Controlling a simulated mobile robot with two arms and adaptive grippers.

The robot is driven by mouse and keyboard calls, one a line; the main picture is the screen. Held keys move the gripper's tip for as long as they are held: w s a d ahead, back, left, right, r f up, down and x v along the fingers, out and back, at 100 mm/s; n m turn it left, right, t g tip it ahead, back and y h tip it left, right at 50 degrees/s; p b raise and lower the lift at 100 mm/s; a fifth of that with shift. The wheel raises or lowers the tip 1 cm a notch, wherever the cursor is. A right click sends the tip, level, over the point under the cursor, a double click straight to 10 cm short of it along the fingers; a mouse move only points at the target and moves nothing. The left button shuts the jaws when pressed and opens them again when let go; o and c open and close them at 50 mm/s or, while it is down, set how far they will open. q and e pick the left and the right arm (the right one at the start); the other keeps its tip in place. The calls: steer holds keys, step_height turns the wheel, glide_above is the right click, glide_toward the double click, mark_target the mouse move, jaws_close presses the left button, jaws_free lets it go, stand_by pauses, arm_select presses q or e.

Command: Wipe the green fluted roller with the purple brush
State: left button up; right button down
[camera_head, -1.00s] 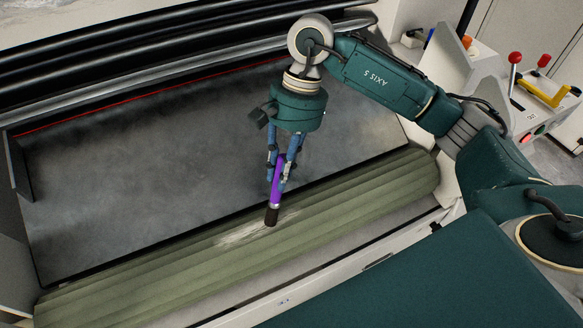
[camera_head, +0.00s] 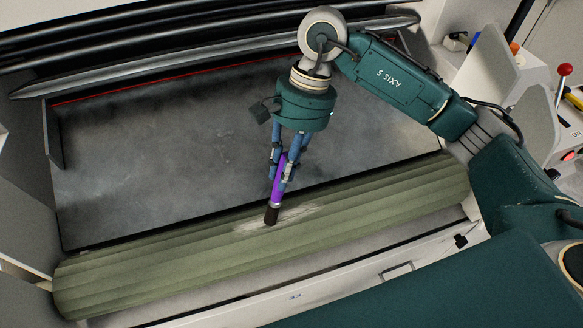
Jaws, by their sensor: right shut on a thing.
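The green fluted roller (camera_head: 150,270) runs across the lower middle of the view, from lower left to upper right. A pale, fuzzy patch (camera_head: 298,213) lies on its ridges near the middle. My right gripper (camera_head: 280,180) is shut on the purple brush (camera_head: 277,188), above the roller. The brush points down, slightly tilted, with its dark bristle end at the pale patch. The bristles appear to touch the roller, though exact contact is hard to tell. My left gripper is not in view.
A grey, dusty panel (camera_head: 150,165) lies behind the roller, with dark bars (camera_head: 200,45) beyond it. A pale machine rail (camera_head: 340,280) runs in front. A control box with a red-knobbed lever (camera_head: 565,70) stands at right.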

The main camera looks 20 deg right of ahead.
steer(key=shift+a+f, duration=0.2)
steer(key=shift+a, duration=0.7)
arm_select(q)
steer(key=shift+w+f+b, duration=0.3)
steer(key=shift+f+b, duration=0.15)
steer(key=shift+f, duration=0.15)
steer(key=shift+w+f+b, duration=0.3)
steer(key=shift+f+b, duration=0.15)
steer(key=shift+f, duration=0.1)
arm_select(e)
steer(key=a, duration=0.5)
steer(key=shift+a+r, duration=0.1)
steer(key=shift+r, duration=0.1)
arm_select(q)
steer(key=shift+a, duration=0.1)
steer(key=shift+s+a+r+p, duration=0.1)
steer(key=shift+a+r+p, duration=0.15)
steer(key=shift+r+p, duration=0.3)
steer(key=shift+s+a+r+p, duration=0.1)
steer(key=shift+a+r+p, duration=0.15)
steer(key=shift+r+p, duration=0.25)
arm_select(e)
step_height(320, 180, up, 6)
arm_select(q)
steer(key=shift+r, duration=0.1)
arm_select(e)
steer(key=shift+r, duration=0.15)
